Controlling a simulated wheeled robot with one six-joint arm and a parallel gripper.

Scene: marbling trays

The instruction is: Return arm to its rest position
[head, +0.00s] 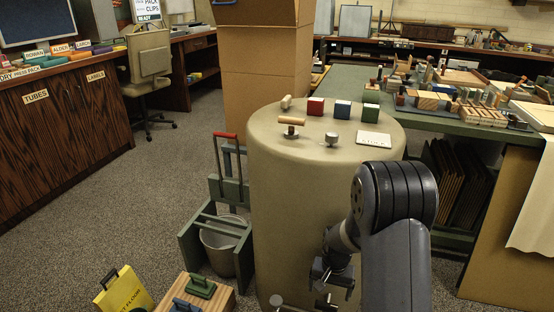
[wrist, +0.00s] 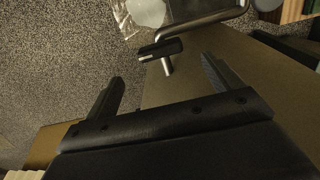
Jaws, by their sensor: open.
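My arm reaches down from the right of the head view, in front of the large beige rounded drum (head: 290,190). My gripper (head: 325,283) hangs low beside the drum's front side, pointing downward. In the wrist view my gripper (wrist: 163,70) shows its two dark fingers spread apart, with nothing held between them. A black handle on a short metal pin (wrist: 160,48) lies just beyond the fingertips, near a bent metal pipe (wrist: 205,20). I cannot tell whether the fingers touch the handle.
On the drum top stand red (head: 316,106), blue (head: 342,109) and green (head: 370,110) blocks, a wooden-handled tool (head: 291,122) and a white card (head: 373,138). A green frame with a bucket (head: 219,245) stands left. A yellow sign (head: 124,293) and wooden box (head: 218,301) are lower left.

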